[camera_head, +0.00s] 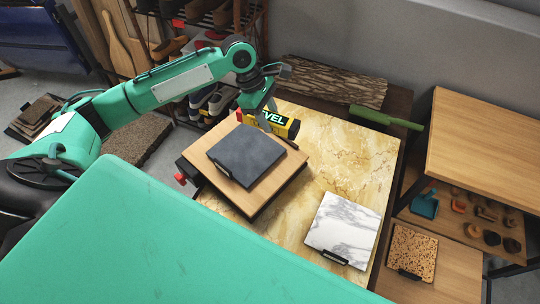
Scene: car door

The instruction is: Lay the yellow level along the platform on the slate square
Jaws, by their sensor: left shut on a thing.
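The yellow level (284,128), with dark lettering panels on its side, is held at the far right corner of the wooden platform (275,183). My left gripper (268,112) is shut on the level, and the fingers partly hide its left end. The dark slate square (245,154) lies flat on the platform, left of and nearer than the level. The level appears beyond the slate's far right edge; whether it touches the platform or hangs above it I cannot tell. My right gripper is not in view.
The platform stands on a yellow marble-patterned table (350,165). A white marble tile (343,229) lies at its front right. A green-handled tool (385,118) and a rough bark slab (335,82) are at the back. A speckled cork tile (413,252) lies on the lower wooden shelf at right.

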